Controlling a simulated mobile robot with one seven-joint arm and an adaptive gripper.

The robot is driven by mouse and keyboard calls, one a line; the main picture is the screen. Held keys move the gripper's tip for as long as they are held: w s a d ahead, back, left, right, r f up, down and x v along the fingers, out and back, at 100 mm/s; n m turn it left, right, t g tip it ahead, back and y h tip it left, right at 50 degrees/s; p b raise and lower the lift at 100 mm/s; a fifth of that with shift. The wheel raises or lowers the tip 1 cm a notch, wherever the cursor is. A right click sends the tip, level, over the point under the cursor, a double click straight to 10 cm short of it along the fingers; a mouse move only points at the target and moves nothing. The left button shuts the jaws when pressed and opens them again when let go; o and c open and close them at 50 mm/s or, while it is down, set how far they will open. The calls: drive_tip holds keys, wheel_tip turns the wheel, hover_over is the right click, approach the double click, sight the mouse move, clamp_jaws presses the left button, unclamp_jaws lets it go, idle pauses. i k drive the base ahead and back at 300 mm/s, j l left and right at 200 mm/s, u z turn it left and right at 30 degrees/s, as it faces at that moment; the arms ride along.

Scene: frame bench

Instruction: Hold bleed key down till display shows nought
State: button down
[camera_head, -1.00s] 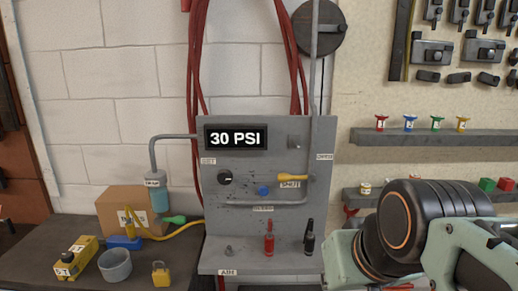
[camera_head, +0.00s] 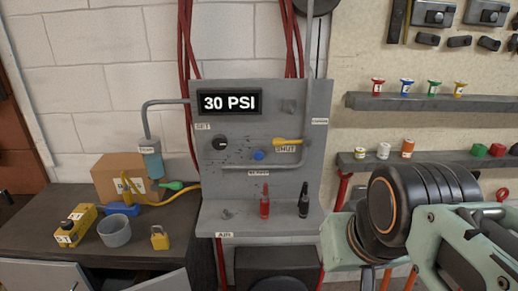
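The display (camera_head: 230,102) on the grey panel (camera_head: 310,120) reads 30 PSI in white on black. A blue round button (camera_head: 258,155) sits mid-panel just above a small label (camera_head: 259,173) too blurred to read surely, perhaps the bleed key. A black knob (camera_head: 220,143) marked SET is to its left. A yellow lever handle (camera_head: 287,141) by a SHUT label is to its right. My gripper's fingers do not show clearly; only arm links are seen, with a part cut off at the bottom edge.
A red and a black fitting (camera_head: 304,203) stand on the panel's lower ledge. A grey cup (camera_head: 114,231), a yellow padlock (camera_head: 159,238) and a yellow box (camera_head: 77,225) are on the left bench. Shelves (camera_head: 430,103) with small coloured parts are at right. Space before the button is clear.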

sight(258, 155)
drive_tip(key=i+j, duration=0.1)
drive_tip(key=j, duration=0.3)
drive_tip(key=i+j, duration=0.1)
drive_tip(key=j, duration=0.25)
drive_tip(key=i+j, duration=0.1)
drive_tip(key=j, duration=0.3)
drive_tip(key=i+j, duration=0.1)
drive_tip(key=j, duration=0.25)
drive_tip(key=i+j, duration=0.1)
drive_tip(key=j, duration=0.3)
drive_tip(key=k+z, duration=0.15)
drive_tip(key=i+u, duration=0.2)
drive_tip(key=i+l, duration=0.15)
